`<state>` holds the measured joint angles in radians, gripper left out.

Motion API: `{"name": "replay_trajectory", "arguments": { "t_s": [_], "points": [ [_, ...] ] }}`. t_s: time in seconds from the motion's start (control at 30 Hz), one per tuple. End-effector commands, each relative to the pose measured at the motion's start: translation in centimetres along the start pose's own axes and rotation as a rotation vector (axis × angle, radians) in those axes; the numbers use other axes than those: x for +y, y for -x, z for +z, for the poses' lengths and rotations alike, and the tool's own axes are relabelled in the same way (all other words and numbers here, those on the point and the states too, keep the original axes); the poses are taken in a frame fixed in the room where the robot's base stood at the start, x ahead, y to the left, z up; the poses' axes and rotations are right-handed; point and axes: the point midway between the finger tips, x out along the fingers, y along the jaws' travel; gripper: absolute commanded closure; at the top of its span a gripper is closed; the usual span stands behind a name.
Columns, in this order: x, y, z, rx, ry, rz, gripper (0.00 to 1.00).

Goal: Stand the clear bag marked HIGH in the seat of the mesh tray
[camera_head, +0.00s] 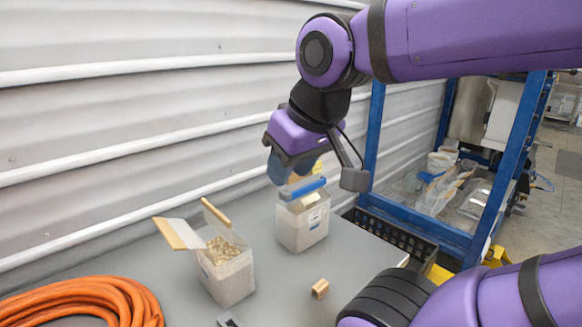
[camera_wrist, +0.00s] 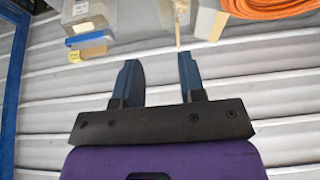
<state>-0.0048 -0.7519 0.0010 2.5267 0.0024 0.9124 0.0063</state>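A clear bag with a blue top strip and a white label (camera_head: 303,228) stands upright on the grey table. It also shows at the upper left of the wrist view (camera_wrist: 88,20). A second clear bag (camera_head: 228,270), with tan-edged open flaps and grains inside, stands to its left and nearer. The lettering on both is too small to read, so I cannot tell which is marked HIGH. My gripper (camera_wrist: 158,62) is open and empty, above and behind the blue-topped bag (camera_head: 285,178).
An orange hose (camera_head: 85,300) lies coiled at the front left. A small wooden block (camera_head: 320,288) lies in front of the bags. A corrugated wall (camera_head: 120,140) runs close behind the table. A blue frame (camera_head: 420,215) stands at the right.

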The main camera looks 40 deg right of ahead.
Motion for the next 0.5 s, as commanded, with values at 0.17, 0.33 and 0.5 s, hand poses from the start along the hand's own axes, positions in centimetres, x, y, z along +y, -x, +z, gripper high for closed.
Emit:
{"name": "replay_trajectory", "arguments": {
  "t_s": [0.17,0.33,0.5],
  "points": [
    [0.0,-0.3,-0.4,-0.011,0.001,-0.005,0.62],
    [-0.1,-1.7,-3.0,-0.075,-0.001,-0.025,0.62],
    [-0.4,-3.9,-6.0,-0.151,-0.003,-0.040,0.62]
  ]
}}
